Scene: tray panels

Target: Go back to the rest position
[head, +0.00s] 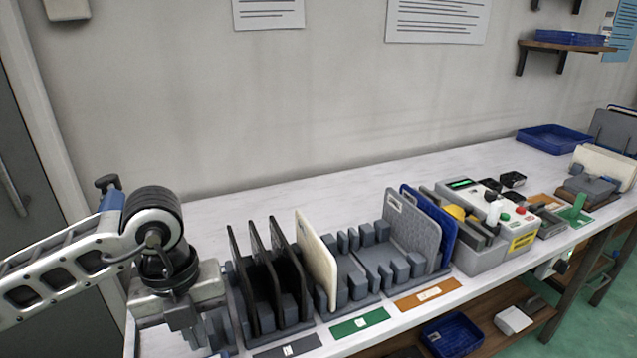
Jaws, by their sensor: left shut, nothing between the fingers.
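My left arm comes in from the left, and my left gripper (203,340) points down at the left end of the bench, close beside the left rack. It is shut and empty; its fingertips are near the bottom edge of the view. I cannot tell whether it touches the rack. My right gripper is not in view. Several black panels (258,285) stand upright in the left rack. A cream panel (315,258) stands tilted just right of them. A grey panel (411,225) and a blue panel (440,230) stand farther right, past several empty slots.
Grey, green (360,322) and orange (428,294) labels lie along the front edge. A control box (495,220) with buttons stands right of the racks. A blue tray (553,138) sits at the far end. The bench (300,197) behind the racks is clear.

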